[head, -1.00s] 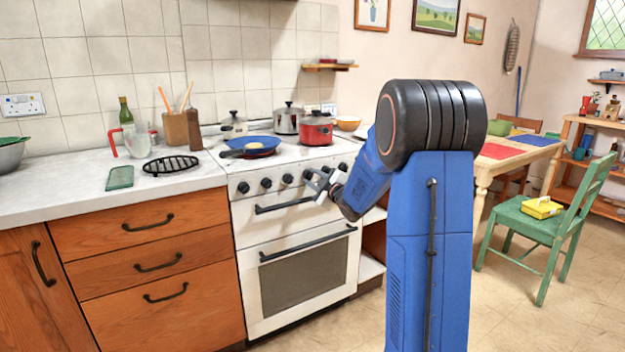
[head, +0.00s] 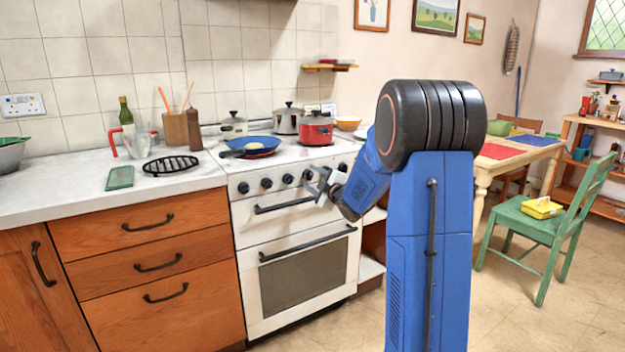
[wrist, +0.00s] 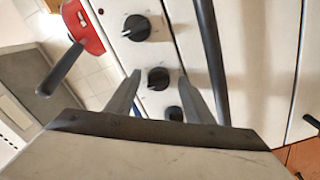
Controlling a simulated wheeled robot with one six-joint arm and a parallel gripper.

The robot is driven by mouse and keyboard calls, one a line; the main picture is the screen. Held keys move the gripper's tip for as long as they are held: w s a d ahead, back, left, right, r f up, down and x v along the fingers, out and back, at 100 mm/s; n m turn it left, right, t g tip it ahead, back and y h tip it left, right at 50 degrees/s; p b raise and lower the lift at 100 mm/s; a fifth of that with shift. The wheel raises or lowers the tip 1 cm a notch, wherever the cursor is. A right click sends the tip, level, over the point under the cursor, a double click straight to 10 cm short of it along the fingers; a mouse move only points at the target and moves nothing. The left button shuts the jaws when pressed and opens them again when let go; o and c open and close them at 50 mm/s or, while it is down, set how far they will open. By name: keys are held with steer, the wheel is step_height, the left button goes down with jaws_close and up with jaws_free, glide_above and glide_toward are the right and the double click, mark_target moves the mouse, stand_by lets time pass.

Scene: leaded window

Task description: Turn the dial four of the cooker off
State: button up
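The white cooker (head: 245,215) has a row of black dials on its front panel. The fourth dial from the left (head: 308,174) shows just left of my gripper (head: 320,186) in the head view. In the wrist view my gripper (wrist: 160,76) is open. Its two grey fingers stand either side of a black dial (wrist: 157,79) with a pale pointer mark, apart from it as far as I can see. Another dial (wrist: 137,28) lies beyond it, and a third (wrist: 175,113) shows low between the fingers. I cannot tell that dial's number in the wrist view.
The dark upper handle (head: 285,204) runs below the dials; it also shows right of the fingers in the wrist view (wrist: 211,60). A blue pan (head: 258,141) and red pot (head: 316,132) stand on the hob; the pot's dark handle juts forward in the wrist view (wrist: 60,70).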

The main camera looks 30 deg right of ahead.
steer(key=shift+s, duration=0.55)
steer(key=s, duration=1.6)
steer(key=shift+s+d, duration=0.15)
steer(key=shift+d, duration=0.15)
steer(key=s+a+f+m+g, duration=0.2)
steer(key=s+a+m+g, duration=0.2)
steer(key=s+a, duration=0.3)
steer(key=s+a+f+m+g, duration=0.3)
steer(key=s+a, duration=0.5)
steer(key=s, duration=0.8)
steer(key=s+a+f+m+g, duration=0.3)
steer(key=s+a+m+g, duration=0.2)
steer(key=s+a, duration=0.3)
steer(key=s+g, duration=0.1)
steer(key=s, duration=0.3)
steer(key=shift+m+h, duration=0.3)
